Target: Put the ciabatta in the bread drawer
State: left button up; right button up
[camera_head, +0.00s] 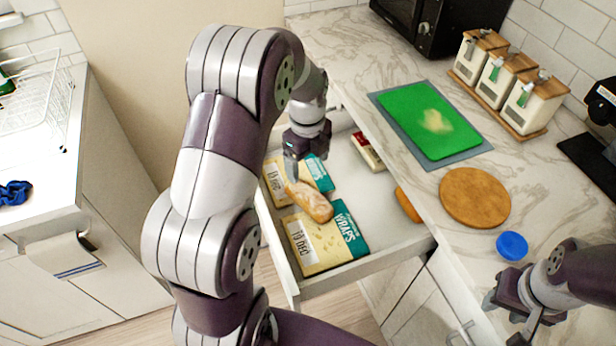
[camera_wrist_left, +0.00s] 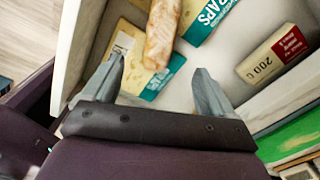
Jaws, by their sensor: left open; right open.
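The ciabatta (camera_head: 309,201) lies in the open drawer (camera_head: 382,254), on and between two packs of wraps. In the left wrist view the ciabatta (camera_wrist_left: 162,32) is ahead of the fingers, toward the top edge, and apart from them. My left gripper (camera_head: 298,160) is over the drawer, just behind the ciabatta's far end; in the wrist view it is open and empty (camera_wrist_left: 162,85). My right gripper (camera_head: 513,312) is open and empty above the counter at the lower right. One end of the ciabatta is cut off in the wrist view.
The drawer also holds a wraps pack (camera_head: 325,245), a small carton (camera_head: 367,152) and a brown bread item (camera_head: 408,204) partly under the counter edge. On the counter are a green board (camera_head: 428,120), a round wooden board (camera_head: 475,196), a blue lid (camera_head: 511,245) and canisters (camera_head: 505,78).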

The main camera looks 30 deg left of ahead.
pick_arm(q)
jog(key=s+d+n, duration=0.4)
jog(key=s+n, duration=0.3)
jog(key=n, duration=0.3)
jog(key=s+d+r+n+t, duration=0.1)
jog(key=s+d+n, duration=0.3)
jog(key=n, duration=0.7)
jog(key=s, duration=0.2)
jog(key=shift+s+r, duration=0.3)
jog(key=shift+s, duration=0.1)
